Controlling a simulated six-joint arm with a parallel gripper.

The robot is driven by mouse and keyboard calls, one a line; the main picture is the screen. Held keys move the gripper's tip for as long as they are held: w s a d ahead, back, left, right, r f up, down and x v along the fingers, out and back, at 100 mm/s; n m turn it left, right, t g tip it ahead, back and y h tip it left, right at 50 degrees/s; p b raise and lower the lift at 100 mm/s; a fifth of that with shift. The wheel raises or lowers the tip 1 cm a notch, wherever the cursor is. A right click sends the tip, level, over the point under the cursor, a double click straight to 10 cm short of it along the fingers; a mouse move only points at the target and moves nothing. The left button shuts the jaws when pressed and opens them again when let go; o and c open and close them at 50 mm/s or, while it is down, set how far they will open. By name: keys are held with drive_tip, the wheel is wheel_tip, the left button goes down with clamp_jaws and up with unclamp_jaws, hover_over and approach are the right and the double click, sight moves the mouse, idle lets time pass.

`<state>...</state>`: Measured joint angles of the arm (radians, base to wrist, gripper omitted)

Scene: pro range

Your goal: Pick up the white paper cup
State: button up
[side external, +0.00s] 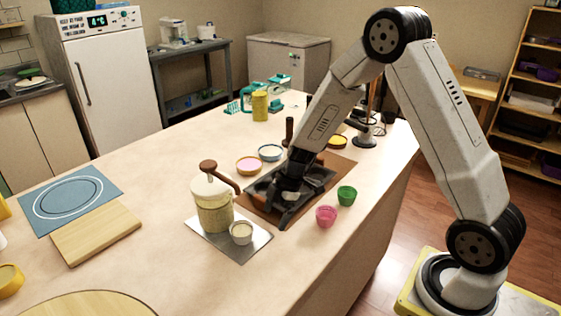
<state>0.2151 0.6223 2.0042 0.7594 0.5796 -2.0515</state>
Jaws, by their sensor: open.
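A small whitish cup (241,234) with a pale top stands upright on a grey metal plate (237,254). It is the one that best fits the white paper cup, but its material is too small to tell. My gripper (271,204) is open and points down over a dark tray on a brown board (330,178). It is behind and to the right of the cup, apart from it. Whether anything lies between the fingers is hard to see.
A pump jar (214,213) stands right beside the cup on its left. A pink cup (326,216) and a green cup (347,195) stand to the right. Shallow bowls (249,165) sit behind the board. The counter's front middle is clear.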

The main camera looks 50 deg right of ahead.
sight(242, 228)
drive_tip(key=shift+w+a, duration=0.3)
drive_tip(key=shift+a, duration=0.35)
drive_tip(key=shift+w+a, duration=0.25)
drive_tip(key=shift+a, duration=0.45)
drive_tip(key=shift+w+a, duration=0.3)
drive_tip(key=shift+a, duration=0.35)
drive_tip(key=shift+a, duration=0.1)
drive_tip(key=a, duration=0.1)
drive_tip(key=w+a, duration=0.1)
drive_tip(key=a, duration=0.2)
drive_tip(key=shift+w+a, duration=0.1)
drive_tip(key=shift+w, duration=0.3)
drive_tip(key=shift+w+a+f, duration=0.1)
drive_tip(key=shift+a+f, duration=0.1)
drive_tip(key=shift+f, duration=0.35)
drive_tip(key=c, duration=0.9)
